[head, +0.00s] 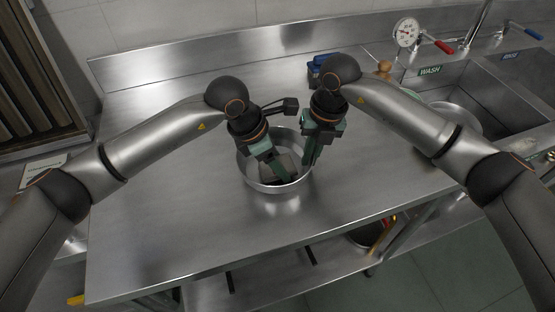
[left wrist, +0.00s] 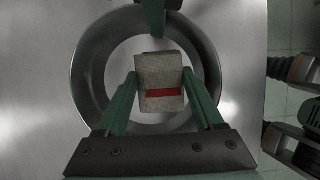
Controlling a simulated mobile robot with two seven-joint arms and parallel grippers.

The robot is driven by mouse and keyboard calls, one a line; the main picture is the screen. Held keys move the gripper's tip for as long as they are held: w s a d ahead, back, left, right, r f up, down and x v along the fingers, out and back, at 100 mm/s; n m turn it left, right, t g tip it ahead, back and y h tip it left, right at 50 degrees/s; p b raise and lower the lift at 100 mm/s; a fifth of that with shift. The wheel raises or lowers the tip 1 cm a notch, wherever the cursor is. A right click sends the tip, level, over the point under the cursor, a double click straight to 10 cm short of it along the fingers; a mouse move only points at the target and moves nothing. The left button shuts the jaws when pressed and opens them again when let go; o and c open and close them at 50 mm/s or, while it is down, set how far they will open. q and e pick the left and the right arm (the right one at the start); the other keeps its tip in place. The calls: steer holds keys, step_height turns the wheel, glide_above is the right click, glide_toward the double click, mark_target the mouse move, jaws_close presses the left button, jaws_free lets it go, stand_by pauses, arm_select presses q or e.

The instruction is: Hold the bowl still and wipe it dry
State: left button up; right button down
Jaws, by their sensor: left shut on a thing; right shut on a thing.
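The steel bowl (head: 275,188) stands upright on the steel counter, and its round rim shows in the left wrist view (left wrist: 90,72). My left gripper (head: 285,176) reaches down into the bowl. In the left wrist view its green fingers are shut on a folded beige cloth (left wrist: 160,75) with a red stripe, over the bowl's inside. My right gripper (head: 308,162) is shut on the bowl's right rim; one of its fingers shows at the rim in the left wrist view (left wrist: 153,14). The grippers partly hide the bowl's inside in the head view.
The steel counter (head: 170,200) is clear to the left and in front of the bowl. A blue item (head: 318,63) and a wooden-topped thing (head: 384,68) stand behind my right arm. A sink labelled WASH (head: 430,71), with another round steel vessel (head: 458,118), is at right.

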arm_select(q)
steer(key=shift+f, duration=0.65)
arm_select(e)
steer(key=shift+f, duration=0.1)
arm_select(q)
steer(key=shift+w+a, duration=0.3)
steer(key=shift+w, duration=0.6)
steer(key=shift+w+a, duration=0.3)
steer(key=shift+w, duration=0.6)
steer(key=shift+s, duration=0.1)
steer(key=shift+s+d+f, duration=0.1)
steer(key=shift+s+d, duration=0.2)
steer(key=shift+s, duration=0.55)
steer(key=shift+s+d+f, duration=0.1)
steer(key=shift+s+d, duration=0.15)
steer(key=shift+s, duration=0.6)
steer(key=shift+w+a+r, duration=0.1)
steer(key=shift+w+a, duration=0.25)
steer(key=shift+w, duration=0.55)
steer(key=shift+w+a+r, duration=0.1)
steer(key=shift+w+a, duration=0.2)
steer(key=shift+w, duration=0.6)
steer(key=shift+s+d+r, duration=0.1)
steer(key=shift+s+d, duration=0.25)
steer(key=shift+s, duration=0.5)
steer(key=shift+s+d+r, duration=0.1)
steer(key=shift+s+d, duration=0.25)
steer(key=shift+s, duration=0.45)
